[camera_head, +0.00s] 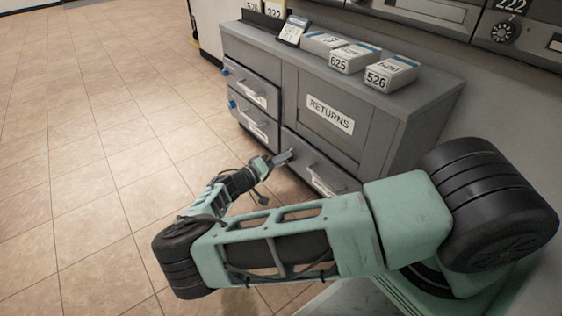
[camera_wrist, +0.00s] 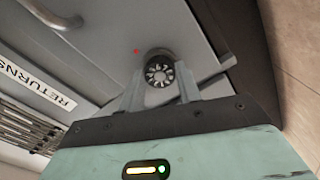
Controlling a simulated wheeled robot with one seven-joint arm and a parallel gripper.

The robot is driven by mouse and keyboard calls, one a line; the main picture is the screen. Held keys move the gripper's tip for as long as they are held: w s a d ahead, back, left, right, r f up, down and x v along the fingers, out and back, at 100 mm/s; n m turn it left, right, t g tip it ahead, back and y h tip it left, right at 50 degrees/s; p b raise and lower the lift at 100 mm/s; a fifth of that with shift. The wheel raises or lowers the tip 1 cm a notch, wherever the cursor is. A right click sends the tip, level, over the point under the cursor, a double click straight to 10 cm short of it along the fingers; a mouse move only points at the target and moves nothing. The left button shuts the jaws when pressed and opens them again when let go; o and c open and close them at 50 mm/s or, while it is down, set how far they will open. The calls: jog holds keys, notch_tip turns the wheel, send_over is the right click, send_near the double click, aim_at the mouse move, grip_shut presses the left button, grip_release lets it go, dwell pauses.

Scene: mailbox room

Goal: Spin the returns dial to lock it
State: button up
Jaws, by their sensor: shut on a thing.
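The returns dial (camera_wrist: 159,73) is a dark round knob with a pale, finned face. It sits on the grey front of the returns cabinet (camera_head: 388,140). In the wrist view a small red light (camera_wrist: 136,51) glows beside it. My gripper (camera_wrist: 160,84) has one finger on each side of the dial and is shut on it. In the head view my gripper (camera_head: 284,157) is at the lower drawer front, and the dial is hidden there. The RETURNS label (camera_wrist: 34,76) also shows on the cabinet in the head view (camera_head: 330,115).
The lower drawer has a bar handle (camera_head: 327,181) close to my gripper. Two drawers with blue knobs (camera_head: 232,104) are at the left. Boxes numbered 625 (camera_head: 340,65) and 526 (camera_head: 376,79) stand on the cabinet top. The tiled floor (camera_head: 90,140) at left is clear.

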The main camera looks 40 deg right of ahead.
jog(key=m+b, duration=0.4)
jog(key=m, duration=0.7)
jog(key=shift+f, duration=0.1)
jog(key=shift+m, duration=0.3)
dwell(0.3)
jog(key=o, duration=1)
jog(key=a+p, duration=0.6)
jog(key=a, duration=1.1)
jog(key=shift+s+a, duration=0.2)
jog(key=shift+s, duration=0.1)
